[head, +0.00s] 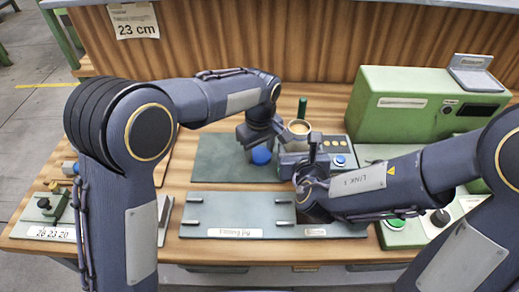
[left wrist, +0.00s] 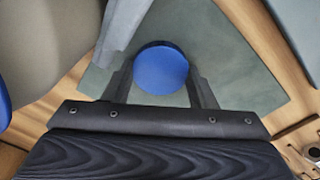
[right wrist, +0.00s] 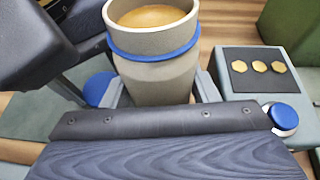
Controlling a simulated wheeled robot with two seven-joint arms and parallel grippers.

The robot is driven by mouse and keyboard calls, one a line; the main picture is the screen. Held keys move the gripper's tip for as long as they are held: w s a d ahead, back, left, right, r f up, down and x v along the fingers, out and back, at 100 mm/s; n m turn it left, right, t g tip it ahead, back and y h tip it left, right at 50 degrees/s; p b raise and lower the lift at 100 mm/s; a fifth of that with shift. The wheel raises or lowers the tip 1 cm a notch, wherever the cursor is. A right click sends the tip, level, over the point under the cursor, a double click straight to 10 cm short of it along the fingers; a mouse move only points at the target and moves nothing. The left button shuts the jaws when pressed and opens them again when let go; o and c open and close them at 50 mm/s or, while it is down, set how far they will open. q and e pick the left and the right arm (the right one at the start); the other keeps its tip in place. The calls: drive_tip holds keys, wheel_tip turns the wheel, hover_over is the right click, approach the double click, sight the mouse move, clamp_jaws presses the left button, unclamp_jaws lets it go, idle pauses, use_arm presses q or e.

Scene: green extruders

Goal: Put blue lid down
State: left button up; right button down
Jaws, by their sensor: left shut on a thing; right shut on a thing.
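The round blue lid (head: 261,155) is between the fingers of my left gripper (head: 258,148), above the dark green mat (head: 212,160). In the left wrist view the lid (left wrist: 160,70) shows its flat blue face, with a finger on each side. My right gripper (right wrist: 155,85) is shut on a grey cup (right wrist: 155,75) with a blue band and a tan inside. The cup (head: 299,127) is upright in the head view, right of the lid. The lid also shows left of the cup in the right wrist view (right wrist: 100,88). The gap between lid and mat is unclear.
A grey box with gold hexagons and a blue button (head: 340,160) stands right of the mat. A green machine (head: 400,105) is at the back right. A long grey-green plate (head: 235,203) with short pegs lies in front. A dark green post (head: 302,107) stands behind the cup.

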sight(260, 154)
use_arm(q)
drive_tip(key=o, duration=0.8)
drive_tip(key=shift+s+f, duration=0.1)
drive_tip(key=shift+f, duration=0.35)
drive_tip(key=shift+o, duration=1.4)
drive_tip(key=shift+f, duration=0.15)
use_arm(e)
drive_tip(key=shift+w+d+f, duration=0.1)
drive_tip(key=shift+d, duration=0.05)
use_arm(q)
drive_tip(key=shift+a, duration=0.1)
use_arm(e)
drive_tip(key=shift+r+p, duration=0.9)
use_arm(q)
wheel_tip(260, 154, up, 14)
drive_tip(key=shift+f, duration=0.1)
